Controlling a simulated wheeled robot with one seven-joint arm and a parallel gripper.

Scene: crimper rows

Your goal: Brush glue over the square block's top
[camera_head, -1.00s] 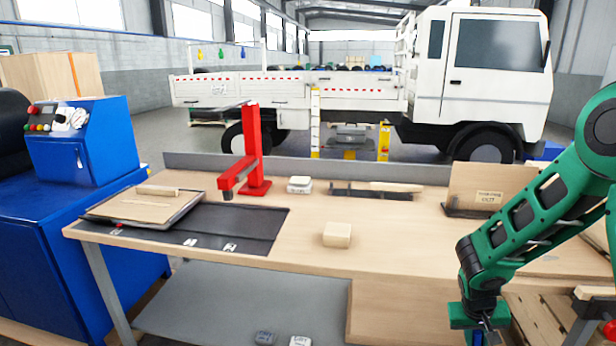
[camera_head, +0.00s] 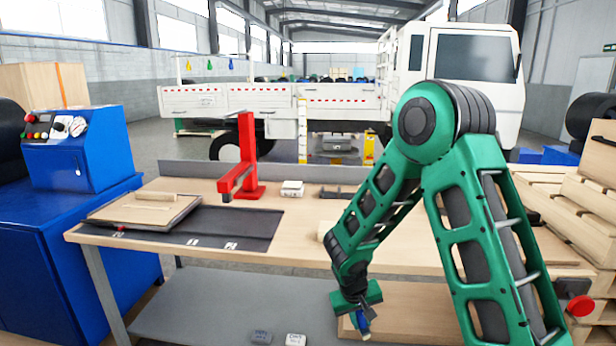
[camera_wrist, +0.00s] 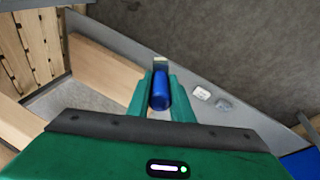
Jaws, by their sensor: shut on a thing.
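My gripper (camera_head: 358,312) hangs low in front of the bench's front edge in the head view, below the tabletop. It is shut on a blue-handled tool (camera_wrist: 160,92), seen between its fingers in the wrist view; it looks like the brush, with a pale end pointing away from me. Only a bit of the blue shows in the head view. The square wooden block (camera_head: 322,231) is on the tabletop, up and left of my gripper; my arm hides most of it. Its top is mostly hidden. I cannot make out a glue container.
The bench (camera_head: 290,240) holds a red stand (camera_head: 247,160), a small white block (camera_head: 292,188) and a dark mat (camera_head: 225,225) with a tray at the left. Two small items (camera_head: 295,339) are on the lower shelf. Pallets (camera_head: 590,200) stand right.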

